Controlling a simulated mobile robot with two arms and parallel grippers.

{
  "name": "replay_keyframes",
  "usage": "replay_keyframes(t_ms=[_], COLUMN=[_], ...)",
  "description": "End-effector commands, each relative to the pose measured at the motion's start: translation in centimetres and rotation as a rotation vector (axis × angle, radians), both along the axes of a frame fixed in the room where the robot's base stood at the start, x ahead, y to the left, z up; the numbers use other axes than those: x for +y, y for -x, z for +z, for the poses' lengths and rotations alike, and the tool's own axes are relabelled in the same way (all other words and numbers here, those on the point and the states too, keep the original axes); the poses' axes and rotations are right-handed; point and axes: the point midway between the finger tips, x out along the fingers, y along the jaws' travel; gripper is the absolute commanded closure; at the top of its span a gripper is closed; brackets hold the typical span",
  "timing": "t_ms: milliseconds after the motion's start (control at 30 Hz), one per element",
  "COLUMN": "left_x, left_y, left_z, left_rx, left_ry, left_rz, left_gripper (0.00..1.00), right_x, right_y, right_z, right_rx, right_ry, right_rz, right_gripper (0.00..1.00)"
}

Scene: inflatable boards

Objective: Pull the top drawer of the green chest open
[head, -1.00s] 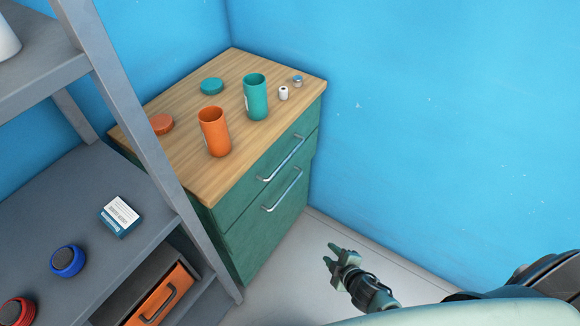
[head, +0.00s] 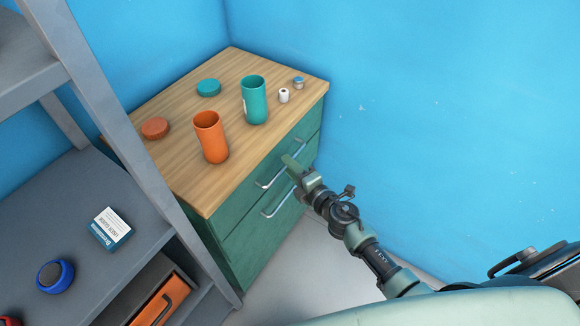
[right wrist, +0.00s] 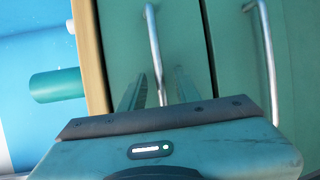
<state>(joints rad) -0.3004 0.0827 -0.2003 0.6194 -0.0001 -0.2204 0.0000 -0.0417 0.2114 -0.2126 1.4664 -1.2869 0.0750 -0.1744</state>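The green chest (head: 232,238) with a wooden top stands in the corner. Its top drawer (head: 238,197) looks closed, flush with the front. The silver top handle (head: 263,185) is partly hidden behind my right gripper in the head view. My right gripper (head: 291,164) is at this handle with its fingers apart. In the right wrist view, the top handle (right wrist: 152,38) runs down between the two open fingers (right wrist: 160,85); I cannot tell if they touch it. The lower drawer's handle (right wrist: 267,50) is to the right there. My left gripper is not in view.
On the chest top stand an orange cup (head: 210,138), a teal cup (head: 254,100), two lids and two small jars. A grey shelf (head: 70,200) is close on the left. The blue wall (head: 450,130) is on the right. The floor (head: 290,275) before the chest is clear.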

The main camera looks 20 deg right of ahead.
Motion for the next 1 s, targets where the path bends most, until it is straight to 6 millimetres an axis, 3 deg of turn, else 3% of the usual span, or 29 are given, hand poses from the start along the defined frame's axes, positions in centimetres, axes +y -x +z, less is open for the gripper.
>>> replay_keyframes(t_ms=[267,400,1000], left_x=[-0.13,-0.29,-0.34], left_y=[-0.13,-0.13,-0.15], left_z=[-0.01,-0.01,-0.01], left_rx=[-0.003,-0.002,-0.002], left_ry=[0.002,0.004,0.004], left_rz=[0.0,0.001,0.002], left_gripper=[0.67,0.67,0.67], right_x=[0.09,0.08,0.04], right_y=[-0.27,-0.25,-0.23], right_z=[-0.06,-0.07,-0.09], right_rx=[0.0,0.001,0.001], right_ry=[-0.001,-0.001,-0.001], right_rz=[0.0,0.0,-0.001], right_gripper=[0.68,1.0,1.0])
